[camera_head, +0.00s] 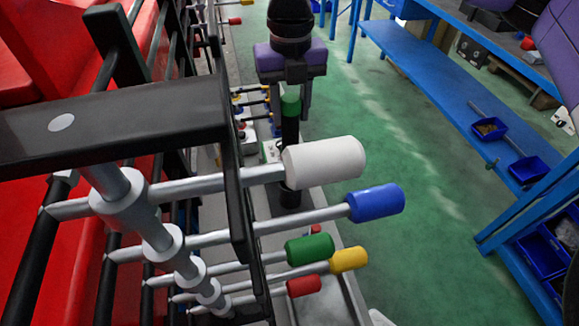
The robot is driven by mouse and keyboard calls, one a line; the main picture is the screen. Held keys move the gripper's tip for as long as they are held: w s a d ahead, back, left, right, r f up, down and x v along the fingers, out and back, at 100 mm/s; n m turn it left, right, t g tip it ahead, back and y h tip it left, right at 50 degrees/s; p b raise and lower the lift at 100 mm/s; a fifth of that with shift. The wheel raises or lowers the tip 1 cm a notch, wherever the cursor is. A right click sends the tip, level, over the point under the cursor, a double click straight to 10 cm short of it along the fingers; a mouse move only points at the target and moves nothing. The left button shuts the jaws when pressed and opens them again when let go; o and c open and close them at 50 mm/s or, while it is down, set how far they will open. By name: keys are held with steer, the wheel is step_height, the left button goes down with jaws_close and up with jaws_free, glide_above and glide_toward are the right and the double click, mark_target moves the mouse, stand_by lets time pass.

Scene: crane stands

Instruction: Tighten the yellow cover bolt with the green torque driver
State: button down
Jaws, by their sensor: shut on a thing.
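My gripper (291,98) is at the upper middle, pointing down, its dark fingers on either side of the green top of the torque driver (290,106). It is shut on the driver, which hangs upright with a long black body. A white lever handle stands in front of the driver's lower part, and a black end shows below the handle. The driver's tip and what it may touch are hard to make out. I cannot pick out the yellow cover bolt for sure; small yellow parts (240,90) show on the bench left of my gripper.
Levers with white (323,163), blue (376,203), green (310,249), yellow (348,259) and red (304,286) handles reach across the foreground. A black frame (120,118) and red machine body stand left. A blue shelf (440,85) with bins (488,129) stands right. Green floor (400,165) between is clear.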

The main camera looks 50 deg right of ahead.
mark_target(290, 97)
steer(key=shift+r+p, duration=0.75)
steer(key=shift+r, duration=1.05)
